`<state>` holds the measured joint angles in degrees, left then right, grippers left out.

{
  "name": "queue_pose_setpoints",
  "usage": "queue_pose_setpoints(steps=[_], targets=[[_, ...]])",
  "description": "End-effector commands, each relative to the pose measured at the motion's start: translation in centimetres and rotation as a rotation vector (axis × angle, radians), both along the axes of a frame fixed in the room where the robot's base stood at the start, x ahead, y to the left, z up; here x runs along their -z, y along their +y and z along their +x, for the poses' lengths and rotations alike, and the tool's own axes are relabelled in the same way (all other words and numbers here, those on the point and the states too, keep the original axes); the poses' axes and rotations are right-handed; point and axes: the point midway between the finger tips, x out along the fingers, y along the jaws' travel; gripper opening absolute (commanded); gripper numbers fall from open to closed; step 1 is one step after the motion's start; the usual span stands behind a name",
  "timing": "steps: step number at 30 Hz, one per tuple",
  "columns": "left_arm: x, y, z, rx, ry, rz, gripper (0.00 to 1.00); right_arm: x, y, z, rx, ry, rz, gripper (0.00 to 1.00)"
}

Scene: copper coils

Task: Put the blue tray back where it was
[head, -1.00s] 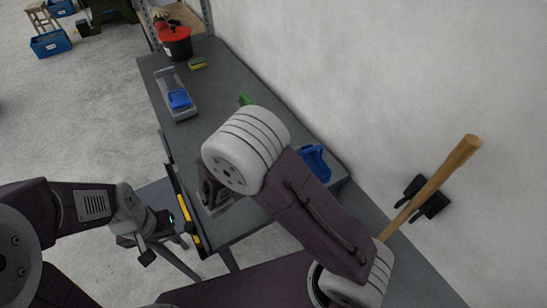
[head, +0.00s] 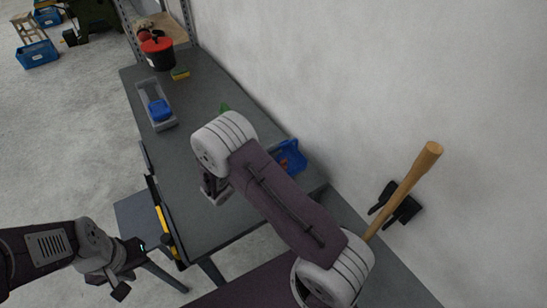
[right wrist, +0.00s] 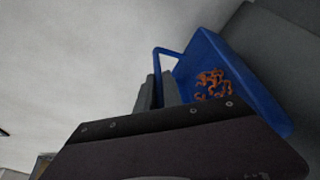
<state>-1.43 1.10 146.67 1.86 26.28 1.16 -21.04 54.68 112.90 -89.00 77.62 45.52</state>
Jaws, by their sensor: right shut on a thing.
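The blue tray (head: 293,152) is at the right edge of the grey bench near the wall in the head view, partly behind my right arm. In the right wrist view the blue tray (right wrist: 240,75) is tilted in the picture and holds orange-brown copper coils (right wrist: 213,84). My right gripper (right wrist: 158,90) is shut on the tray's loop handle (right wrist: 165,52). In the head view my right arm hides the right fingertips. My left gripper (head: 125,272) hangs empty left of the bench; its finger gap is unclear.
On the bench (head: 205,95) stand a grey holder (head: 148,90) with a blue item (head: 160,110), a yellow-green sponge (head: 180,73) and a black-and-red bucket (head: 157,52). A wooden-handled tool (head: 405,185) stands by the wall.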

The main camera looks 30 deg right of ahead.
Motion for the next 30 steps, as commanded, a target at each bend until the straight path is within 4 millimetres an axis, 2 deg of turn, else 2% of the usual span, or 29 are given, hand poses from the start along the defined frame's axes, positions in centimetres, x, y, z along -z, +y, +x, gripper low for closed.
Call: queue_pose_setpoints(steps=[3,9,20,21,23,30], targets=[[-0.1,0.0,0.0,0.000,0.000,0.000,0.36,0.4,0.0,0.1,-0.001,0.001,-0.001,0.00],[-0.5,0.0,0.0,0.000,0.000,0.000,0.36,3.7,0.0,0.0,-0.002,0.002,-0.001,0.00],[0.0,0.0,0.0,0.000,0.000,0.000,0.36,4.4,0.0,0.0,-0.001,0.000,0.000,0.00],[-0.1,0.0,0.0,0.000,0.000,0.000,0.36,4.3,0.0,0.0,-0.001,0.000,0.000,0.16],[-0.1,0.0,0.0,0.000,0.000,0.000,0.36,4.3,0.0,0.0,-0.001,0.000,0.000,0.32],[-0.1,0.0,0.0,0.000,0.000,0.000,0.36,4.2,0.0,0.0,-0.001,0.000,0.000,0.32]])
